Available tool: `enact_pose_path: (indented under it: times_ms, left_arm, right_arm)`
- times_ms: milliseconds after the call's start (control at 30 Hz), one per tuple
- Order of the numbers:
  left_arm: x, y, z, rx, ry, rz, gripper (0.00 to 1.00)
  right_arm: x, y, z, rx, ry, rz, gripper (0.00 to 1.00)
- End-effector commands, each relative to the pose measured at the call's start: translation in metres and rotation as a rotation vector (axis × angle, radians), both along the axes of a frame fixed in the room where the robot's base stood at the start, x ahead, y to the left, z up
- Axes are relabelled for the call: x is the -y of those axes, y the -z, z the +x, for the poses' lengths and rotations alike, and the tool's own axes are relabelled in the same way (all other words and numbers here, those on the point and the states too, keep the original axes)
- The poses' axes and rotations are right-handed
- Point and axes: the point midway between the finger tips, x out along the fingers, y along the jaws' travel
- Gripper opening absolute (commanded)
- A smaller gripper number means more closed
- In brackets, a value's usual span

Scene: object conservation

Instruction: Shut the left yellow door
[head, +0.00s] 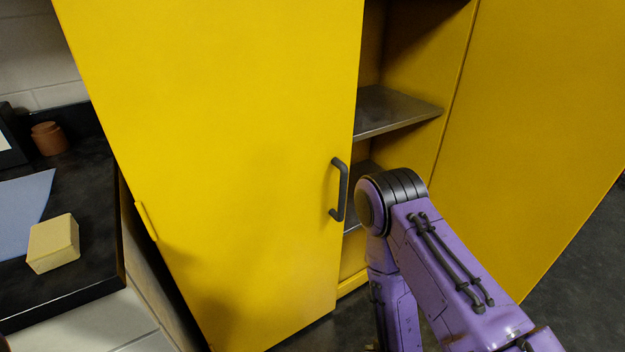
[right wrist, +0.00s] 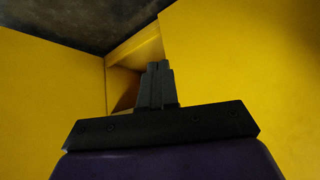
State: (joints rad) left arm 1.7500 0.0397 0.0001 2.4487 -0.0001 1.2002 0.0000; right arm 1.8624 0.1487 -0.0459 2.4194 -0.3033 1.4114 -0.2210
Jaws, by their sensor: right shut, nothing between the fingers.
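The left yellow door (head: 220,140) of the cabinet fills the middle of the head view, with a dark bar handle (head: 340,190) near its right edge. In the right wrist view my right gripper (right wrist: 157,78) is shut and empty, between yellow panels. I cannot tell whether it touches one. My left gripper is not in view.
The right yellow door (head: 535,130) stands open. Metal shelves (head: 395,110) show inside the cabinet. At left, a black counter (head: 85,245) holds a yellow block (head: 54,243), a brown jar (head: 48,139) and a blue sheet (head: 22,210). Dark floor (head: 585,265) shows at right.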

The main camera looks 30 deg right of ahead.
Motion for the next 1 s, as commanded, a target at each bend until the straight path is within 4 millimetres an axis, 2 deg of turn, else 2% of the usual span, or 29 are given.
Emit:
enact_pose_path:
  times_ms: [33, 67, 100, 133, 200, 300, 333, 433, 567, 1000]
  left_arm:
    - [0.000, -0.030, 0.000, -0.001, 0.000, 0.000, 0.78]
    - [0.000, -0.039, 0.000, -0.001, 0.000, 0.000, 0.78]
    - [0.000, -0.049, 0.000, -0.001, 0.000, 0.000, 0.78]
    - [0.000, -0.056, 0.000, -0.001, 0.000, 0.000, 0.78]
    - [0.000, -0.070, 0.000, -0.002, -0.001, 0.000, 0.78]
    - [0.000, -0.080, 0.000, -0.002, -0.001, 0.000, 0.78]
    - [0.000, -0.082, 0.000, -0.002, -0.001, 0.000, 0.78]
    - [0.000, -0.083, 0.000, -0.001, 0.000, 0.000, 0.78]
    - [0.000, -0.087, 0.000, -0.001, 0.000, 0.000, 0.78]
    - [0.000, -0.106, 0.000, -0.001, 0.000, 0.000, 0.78]
  right_arm:
    - [0.004, -0.054, 0.041, 0.146, -0.069, -0.011, 0.00]
    - [0.005, -0.079, 0.063, 0.239, -0.121, -0.025, 0.00]
    - [0.008, -0.114, 0.090, 0.364, -0.183, -0.048, 0.00]
    - [0.009, -0.140, 0.107, 0.452, -0.223, -0.068, 0.00]
    - [0.014, -0.195, 0.135, 0.636, -0.291, -0.117, 0.00]
    - [0.020, -0.250, 0.155, 0.820, -0.344, -0.175, 0.00]
    - [0.022, -0.260, 0.158, 0.855, -0.352, -0.187, 0.00]
    - [0.024, -0.276, 0.165, 0.919, -0.369, -0.209, 0.00]
    - [0.022, -0.277, 0.180, 0.924, -0.375, -0.212, 0.00]
    - [0.018, -0.274, 0.273, 0.921, -0.374, -0.210, 0.00]
